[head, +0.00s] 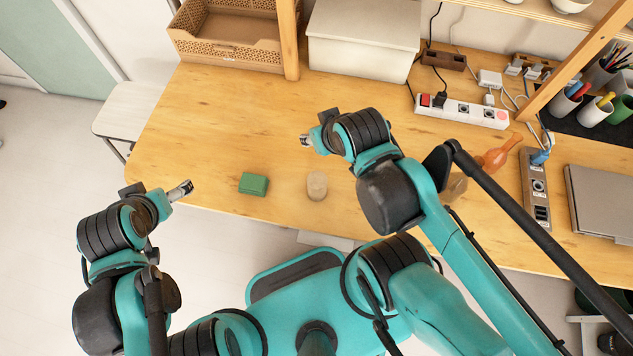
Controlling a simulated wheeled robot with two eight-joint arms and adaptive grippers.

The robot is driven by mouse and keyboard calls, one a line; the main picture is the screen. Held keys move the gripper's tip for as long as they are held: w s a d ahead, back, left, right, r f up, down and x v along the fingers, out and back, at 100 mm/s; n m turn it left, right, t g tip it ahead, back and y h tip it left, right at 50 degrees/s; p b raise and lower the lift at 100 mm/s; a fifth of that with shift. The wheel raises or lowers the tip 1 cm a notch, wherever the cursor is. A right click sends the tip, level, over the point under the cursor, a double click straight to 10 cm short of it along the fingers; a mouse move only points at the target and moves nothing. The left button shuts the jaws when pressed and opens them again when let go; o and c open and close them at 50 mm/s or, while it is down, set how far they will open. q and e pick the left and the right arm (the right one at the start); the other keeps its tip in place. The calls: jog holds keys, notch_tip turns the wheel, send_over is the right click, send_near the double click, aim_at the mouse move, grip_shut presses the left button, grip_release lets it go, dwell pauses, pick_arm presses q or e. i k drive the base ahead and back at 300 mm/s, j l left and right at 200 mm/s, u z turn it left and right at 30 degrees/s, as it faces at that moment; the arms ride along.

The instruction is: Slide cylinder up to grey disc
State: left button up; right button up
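A beige-grey rounded piece (317,185) stands near the table's front edge in the head view; it looks like a short cylinder seen from above. I cannot make out a separate grey disc; it may be hidden behind my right arm or out of view. My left gripper (182,190) is at the table's left front edge, well left of the piece, touching nothing that I can see. My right gripper (306,140) is above the table, beyond the piece and apart from it. The fingers of both are too small to judge their opening.
A green block (253,184) lies left of the beige piece on the wooden table (230,130). An orange bottle (499,154) is partly behind my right arm. A white power strip (462,109), a white box (362,45) and a brown crate (228,45) stand at the back. The left-middle table is clear.

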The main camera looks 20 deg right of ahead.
aim_at(318, 181)
jog(key=j+z, duration=0.15)
jog(key=z, duration=0.25)
jog(key=j+z, duration=0.1)
jog(key=z, duration=0.3)
jog(key=k+j+z, duration=0.1)
jog(key=z, duration=0.3)
